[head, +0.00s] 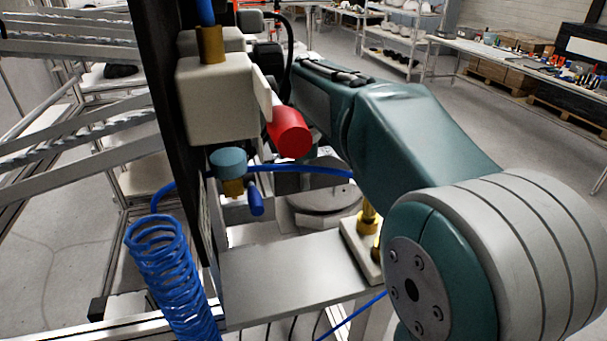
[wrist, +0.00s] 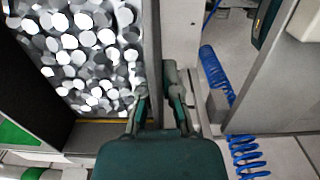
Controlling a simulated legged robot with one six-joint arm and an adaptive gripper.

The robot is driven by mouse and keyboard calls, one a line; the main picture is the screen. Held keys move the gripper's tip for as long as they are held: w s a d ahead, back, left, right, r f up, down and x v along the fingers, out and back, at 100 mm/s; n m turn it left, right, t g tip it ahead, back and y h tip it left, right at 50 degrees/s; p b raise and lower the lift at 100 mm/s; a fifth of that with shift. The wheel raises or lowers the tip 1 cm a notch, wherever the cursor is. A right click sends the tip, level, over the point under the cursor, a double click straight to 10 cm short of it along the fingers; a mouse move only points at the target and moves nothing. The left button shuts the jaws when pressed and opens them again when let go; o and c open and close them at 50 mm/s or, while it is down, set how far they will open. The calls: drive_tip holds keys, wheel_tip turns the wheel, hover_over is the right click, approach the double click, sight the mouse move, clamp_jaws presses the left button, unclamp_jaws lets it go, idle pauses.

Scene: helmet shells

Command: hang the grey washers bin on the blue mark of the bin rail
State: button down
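The grey washers bin shows in the wrist view, full of shiny round metal discs; its grey side wall (wrist: 152,42) runs up the picture. My gripper (wrist: 156,92) is at this wall, with one finger on the disc side and one on the outer side. The fingers are drawn in close to the wall and look shut on it. Their exact contact is hard to see. In the head view my teal and grey arm reaches away behind a post; my gripper and the bin are hidden there. I cannot make out the bin rail or its blue mark.
A dark post (head: 160,75) with a beige box (head: 215,100), a red cylinder (head: 290,134) and a coiled blue hose (head: 163,262) stands close to my arm. A grey metal ledge (head: 290,278) lies below. The floor at the right is open.

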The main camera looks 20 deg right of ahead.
drive_tip(key=c, duration=0.7)
unclamp_jaws()
drive_tip(key=shift+r, duration=0.1)
